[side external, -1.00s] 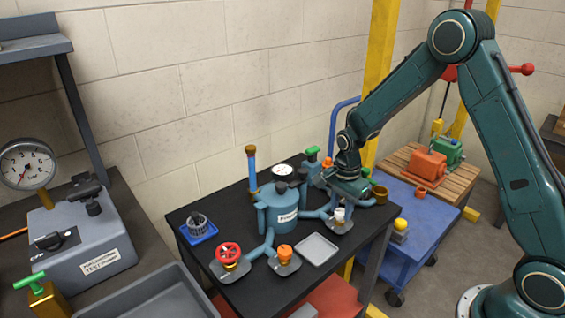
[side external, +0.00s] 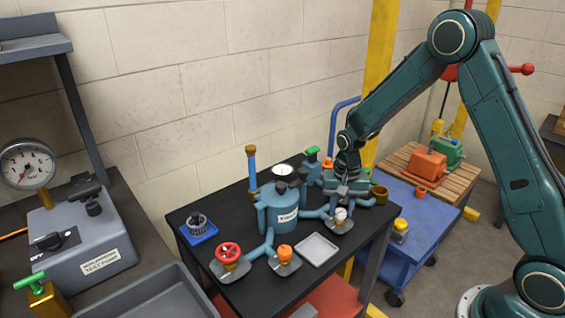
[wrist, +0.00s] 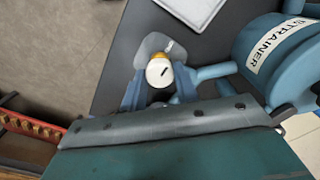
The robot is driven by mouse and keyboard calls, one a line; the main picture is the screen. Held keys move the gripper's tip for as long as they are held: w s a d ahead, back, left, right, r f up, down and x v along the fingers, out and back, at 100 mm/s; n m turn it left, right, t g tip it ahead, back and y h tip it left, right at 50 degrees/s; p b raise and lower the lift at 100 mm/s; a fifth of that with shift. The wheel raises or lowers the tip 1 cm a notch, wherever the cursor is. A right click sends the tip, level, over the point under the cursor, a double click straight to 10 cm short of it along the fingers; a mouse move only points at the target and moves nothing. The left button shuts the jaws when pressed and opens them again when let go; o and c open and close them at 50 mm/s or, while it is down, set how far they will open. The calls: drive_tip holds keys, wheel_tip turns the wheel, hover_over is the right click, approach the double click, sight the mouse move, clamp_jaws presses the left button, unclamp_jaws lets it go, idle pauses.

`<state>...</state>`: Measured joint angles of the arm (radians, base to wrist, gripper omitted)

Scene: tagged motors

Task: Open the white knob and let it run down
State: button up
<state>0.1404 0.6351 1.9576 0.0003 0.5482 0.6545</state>
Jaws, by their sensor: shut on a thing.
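The white knob (side external: 340,214) sits on a brass stem at the right front of the blue strainer (side external: 284,212), over a small grey plate. In the wrist view the white knob (wrist: 158,72) shows a dark slot mark on its top. My gripper (side external: 342,208) points down over it. In the wrist view my gripper (wrist: 159,84) has one blue finger on each side of the knob and is shut on it. The knob's lower part and the stem are partly hidden by the fingers.
A red handwheel (side external: 228,252) and an orange knob (side external: 285,252) stand at the table's front. A green-handled valve (side external: 312,152) is behind the strainer. An empty grey tray (side external: 317,249) lies left of the white knob. A blue cart (side external: 408,215) stands right of the table.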

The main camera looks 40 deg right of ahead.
sight(341, 211)
idle(0.5)
drive_tip(key=o, duration=1)
drive_tip(key=shift+c, duration=0.2)
wheel_tip(341, 211, up, 14)
drive_tip(key=shift+f, duration=0.1)
